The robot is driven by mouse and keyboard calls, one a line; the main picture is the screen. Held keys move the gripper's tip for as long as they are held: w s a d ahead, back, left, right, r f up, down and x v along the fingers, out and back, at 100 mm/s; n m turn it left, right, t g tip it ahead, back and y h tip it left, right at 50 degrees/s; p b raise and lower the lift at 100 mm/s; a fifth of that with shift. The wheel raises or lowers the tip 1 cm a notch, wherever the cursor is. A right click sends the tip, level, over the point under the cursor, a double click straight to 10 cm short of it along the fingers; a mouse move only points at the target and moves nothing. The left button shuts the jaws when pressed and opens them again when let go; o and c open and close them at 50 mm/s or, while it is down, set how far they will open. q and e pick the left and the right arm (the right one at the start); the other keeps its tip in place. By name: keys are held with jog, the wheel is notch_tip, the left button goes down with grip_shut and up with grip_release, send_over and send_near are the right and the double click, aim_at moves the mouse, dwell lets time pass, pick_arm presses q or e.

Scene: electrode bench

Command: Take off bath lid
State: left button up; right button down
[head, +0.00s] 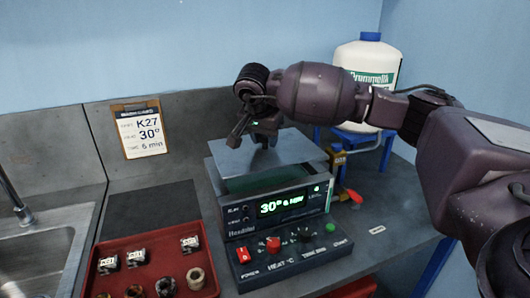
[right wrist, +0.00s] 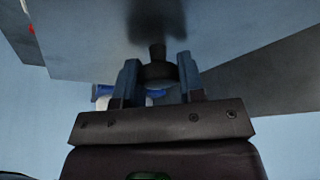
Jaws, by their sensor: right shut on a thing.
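The bath (head: 262,184) is a metal box on the bench with a lit green display reading 30°. Its flat grey lid (head: 295,146) is over it, and a greenish strip of the bath's inside shows below the lid's front edge, so the lid looks raised from the front rim. My right gripper (head: 264,136) is above the lid, pointing down, and is shut on the lid's knob. In the right wrist view the knob (right wrist: 157,70) sits between the two fingers, with the lid's plate (right wrist: 230,50) beyond. My left gripper is not in view.
A red tray (head: 150,243) with several small parts stands at front left, beside a sink (head: 35,245). A white jug (head: 368,62) on a blue stand is behind right. A dark mat (head: 150,208) is bare at left.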

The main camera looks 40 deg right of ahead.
notch_tip(320, 180, up, 18)
jog(key=p, duration=0.3)
jog(key=shift+r, duration=0.2)
dwell(0.6)
